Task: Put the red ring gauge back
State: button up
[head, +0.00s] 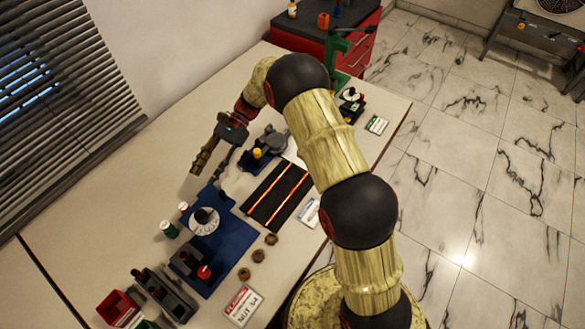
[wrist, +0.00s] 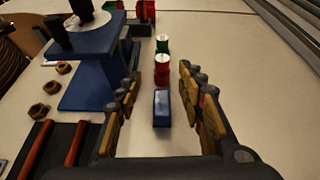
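My gripper (head: 212,165) is over the table beyond the blue mat. In the wrist view its fingers (wrist: 160,88) are spread, with nothing held between them. A small red round piece with a pale top (wrist: 162,74) stands upright past the fingertips; it also shows in the head view (head: 183,207). A green piece with a pale top (wrist: 162,45) stands just behind it. A small blue block (wrist: 161,108) lies nearer, in line with the gap. Another red round piece (head: 205,272) is at a dark fixture on the mat. I cannot tell which red piece is the ring gauge.
A blue stand with a white dial (wrist: 90,28) rises left of the fingers. A black tray with orange strips (head: 277,196) and several brass nuts (head: 258,255) lie nearby. A red bin (head: 118,308) is at the front left. The table toward the blinds is clear.

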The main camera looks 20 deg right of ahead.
jog(key=s+d+r+n+t+h, duration=0.3)
jog(key=s+d+r, duration=0.25)
jog(key=r, duration=0.35)
jog(key=s+d+r+n+t+h, duration=0.2)
jog(key=s+d+r+n+h, duration=0.15)
jog(key=s+r, duration=0.35)
jog(key=s+d+r+n+t+h, duration=0.2)
jog(key=s+d+r+t, duration=0.1)
jog(key=s+d, duration=0.3)
jog(key=s+d+r+n+t+h, duration=0.2)
jog(key=s+d+r+t, duration=0.1)
jog(key=s+d, duration=0.3)
jog(key=shift+s+d+r+n+t+h, duration=0.15)
jog(key=shift+s+r+n+t+h, duration=0.2)
jog(key=shift+s+t, duration=0.7)
jog(key=shift+s+g, duration=0.15)
jog(key=shift+g, duration=0.1)
